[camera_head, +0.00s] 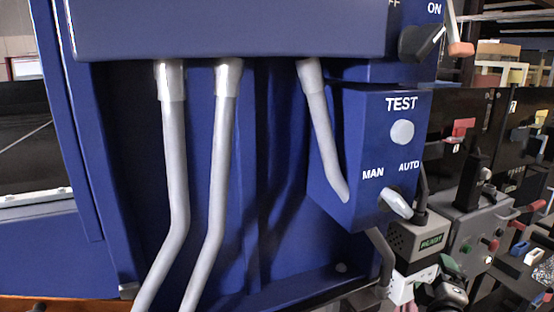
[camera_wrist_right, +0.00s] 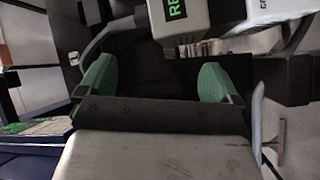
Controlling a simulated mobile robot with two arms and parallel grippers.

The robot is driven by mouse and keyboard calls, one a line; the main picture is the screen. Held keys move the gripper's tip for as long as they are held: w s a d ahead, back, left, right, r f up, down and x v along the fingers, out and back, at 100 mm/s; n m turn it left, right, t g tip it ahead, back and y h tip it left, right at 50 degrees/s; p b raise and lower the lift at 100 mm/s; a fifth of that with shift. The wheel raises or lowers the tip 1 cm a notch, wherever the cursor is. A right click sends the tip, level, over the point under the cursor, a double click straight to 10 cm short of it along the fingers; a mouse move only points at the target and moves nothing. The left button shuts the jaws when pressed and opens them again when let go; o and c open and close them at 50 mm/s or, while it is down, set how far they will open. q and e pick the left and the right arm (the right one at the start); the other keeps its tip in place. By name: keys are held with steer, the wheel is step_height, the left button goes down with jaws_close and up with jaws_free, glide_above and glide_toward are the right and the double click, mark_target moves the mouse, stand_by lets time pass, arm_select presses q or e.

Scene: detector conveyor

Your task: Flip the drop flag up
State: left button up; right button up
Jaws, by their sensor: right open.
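My right gripper (camera_head: 432,279) is low at the right of the head view, just below a grey box marked READY (camera_head: 428,243). In the right wrist view the right gripper (camera_wrist_right: 155,78) is open, its two green fingers wide apart with nothing held between them. A small orange-red tab (camera_head: 460,48) sits on a grey lever at the top right, beside the blue cabinet; I cannot tell whether it is the drop flag. No part is clearly marked as the drop flag. My left gripper is not in view.
A blue cabinet (camera_head: 90,200) with grey conduits fills the left and middle. Its control box (camera_head: 350,130) carries a TEST button (camera_head: 402,132) and a MAN/AUTO knob (camera_head: 397,203). A grey panel (camera_head: 470,225) with red handles stands at right. The READY box (camera_wrist_right: 178,18) hangs close above the gripper.

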steer(key=s+a+f+m+g+y, duration=0.3)
steer(key=s+a+f+m+g, duration=0.35)
steer(key=s+f, duration=0.65)
steer(key=s+a+f+m+g+y, duration=0.1)
steer(key=s+a+g, duration=0.3)
steer(key=s, duration=0.7)
steer(key=s+a+f+m+g+y, duration=0.15)
steer(key=s+a+g, duration=0.25)
steer(key=s, duration=0.6)
step_height(320, 180, down, 23)
steer(key=g+p, duration=0.1)
steer(key=s+d+f+g+p, duration=0.1)
steer(key=s+d+f, duration=0.1)
steer(key=s+f, duration=1.5)
steer(key=shift+d+h, duration=0.25)
steer(key=shift+h, duration=0.1)
steer(key=shift+f+g, duration=0.1)
steer(key=shift+g, duration=0.15)
